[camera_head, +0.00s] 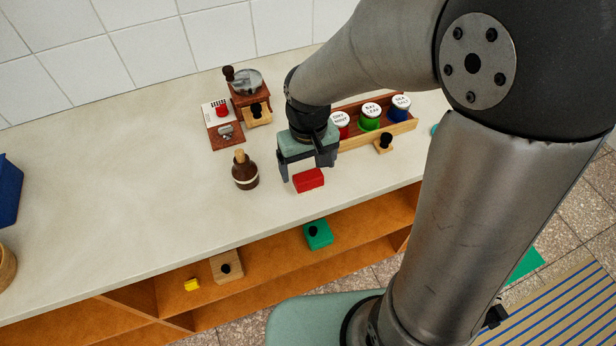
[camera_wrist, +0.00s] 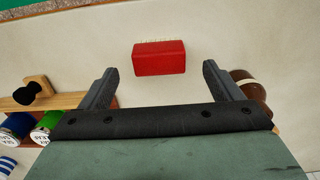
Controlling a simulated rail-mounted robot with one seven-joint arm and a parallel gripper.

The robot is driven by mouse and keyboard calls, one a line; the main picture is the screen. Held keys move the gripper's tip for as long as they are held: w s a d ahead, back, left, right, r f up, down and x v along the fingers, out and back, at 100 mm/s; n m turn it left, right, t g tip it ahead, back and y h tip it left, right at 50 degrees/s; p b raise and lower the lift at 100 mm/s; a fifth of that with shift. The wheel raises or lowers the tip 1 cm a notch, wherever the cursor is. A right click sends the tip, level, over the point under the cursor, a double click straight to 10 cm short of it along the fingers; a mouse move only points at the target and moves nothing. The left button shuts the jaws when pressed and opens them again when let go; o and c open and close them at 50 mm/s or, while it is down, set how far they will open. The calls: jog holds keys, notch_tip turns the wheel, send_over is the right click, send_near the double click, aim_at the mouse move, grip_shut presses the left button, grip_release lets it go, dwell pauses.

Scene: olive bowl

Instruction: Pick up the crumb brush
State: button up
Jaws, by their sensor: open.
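The crumb brush (camera_head: 309,180) is a small red block lying on the pale counter near its front edge. In the wrist view the brush (camera_wrist: 159,58) shows a red body with a strip of pale bristles along its far side. My gripper (camera_head: 302,183) is over the counter just behind and above the brush, fingers pointing down. In the wrist view my gripper (camera_wrist: 158,80) is open and empty, its two fingers apart. The brush lies ahead of the gap between them, and no contact shows.
A brown bottle (camera_head: 245,172) with a cork stands left of my gripper. A wooden rack (camera_head: 376,133) with several lidded jars is at right, with a small black-knobbed wooden piece (camera_head: 384,144) before it. A grinder (camera_head: 248,95) stands behind.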

aim_at(308, 175)
notch_tip(308, 175, down, 5)
jog(key=shift+w+r+p, duration=0.1)
jog(key=shift+w+p, duration=0.05)
jog(key=shift+p, duration=0.3)
jog(key=c, duration=1.1)
jog(key=shift+r, duration=0.1)
jog(key=shift+w+r, duration=0.1)
jog(key=shift+r, duration=0.2)
notch_tip(308, 175, up, 2)
jog(key=shift+r, duration=0.2)
jog(key=s+r, duration=0.3)
jog(key=s, duration=0.1)
jog(key=s+d+r+b, duration=0.1)
jog(key=s+r, duration=0.2)
jog(key=s, duration=0.2)
jog(key=s+d+r+b, duration=0.1)
jog(key=s+r, duration=0.2)
jog(key=s, duration=0.2)
jog(key=shift+r, duration=0.35)
